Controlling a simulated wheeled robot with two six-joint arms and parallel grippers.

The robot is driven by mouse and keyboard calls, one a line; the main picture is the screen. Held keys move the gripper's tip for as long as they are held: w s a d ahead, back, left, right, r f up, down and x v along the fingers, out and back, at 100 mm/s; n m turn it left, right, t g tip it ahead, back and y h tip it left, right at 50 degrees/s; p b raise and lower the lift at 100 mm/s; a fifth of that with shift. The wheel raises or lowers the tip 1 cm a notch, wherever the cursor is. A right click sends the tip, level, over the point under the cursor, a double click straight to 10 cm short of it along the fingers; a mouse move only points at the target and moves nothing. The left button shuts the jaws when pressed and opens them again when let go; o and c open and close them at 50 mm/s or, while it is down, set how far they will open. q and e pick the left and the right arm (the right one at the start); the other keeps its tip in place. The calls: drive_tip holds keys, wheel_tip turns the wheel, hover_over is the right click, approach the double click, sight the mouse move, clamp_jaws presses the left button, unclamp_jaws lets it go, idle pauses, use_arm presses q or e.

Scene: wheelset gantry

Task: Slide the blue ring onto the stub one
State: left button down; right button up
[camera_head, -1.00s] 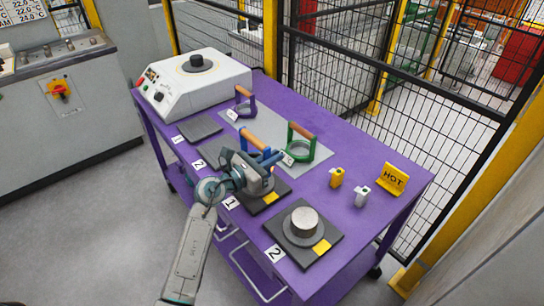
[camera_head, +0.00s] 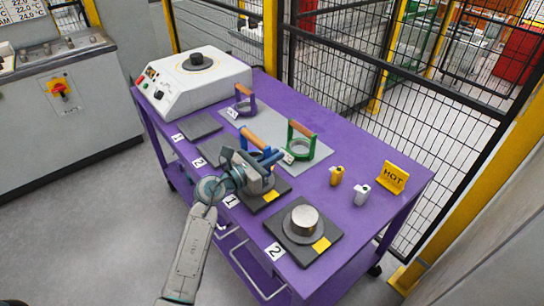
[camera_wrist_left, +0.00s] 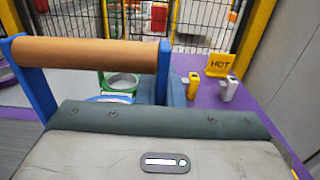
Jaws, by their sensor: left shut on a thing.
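The blue ring has a brown handle (camera_head: 254,139) on blue posts. It is at my left gripper (camera_head: 258,172), which is shut on it above the pad labelled 1. In the left wrist view the handle (camera_wrist_left: 90,52) and its blue posts stand just beyond the gripper body. My gripper hides most of the ring and stub one, so I cannot tell whether the ring is around the stub. The front edge of the stub one pad (camera_head: 274,195), with a yellow patch, shows below the gripper. My right gripper is not in view.
Stub two (camera_head: 305,218) stands bare on its dark pad nearer the front. A green ring (camera_head: 300,147) and a purple ring (camera_head: 243,104) stand behind. A white heater (camera_head: 190,82), a yellow HOT sign (camera_head: 394,178) and two small yellow and white items are on the purple table.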

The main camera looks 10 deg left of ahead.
use_arm(q)
drive_tip(key=shift+r, duration=0.1)
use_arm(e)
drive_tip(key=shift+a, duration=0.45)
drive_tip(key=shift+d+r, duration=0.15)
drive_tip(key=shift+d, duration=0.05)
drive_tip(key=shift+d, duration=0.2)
use_arm(q)
drive_tip(key=shift+f+b, duration=0.3)
drive_tip(key=shift+f, duration=0.35)
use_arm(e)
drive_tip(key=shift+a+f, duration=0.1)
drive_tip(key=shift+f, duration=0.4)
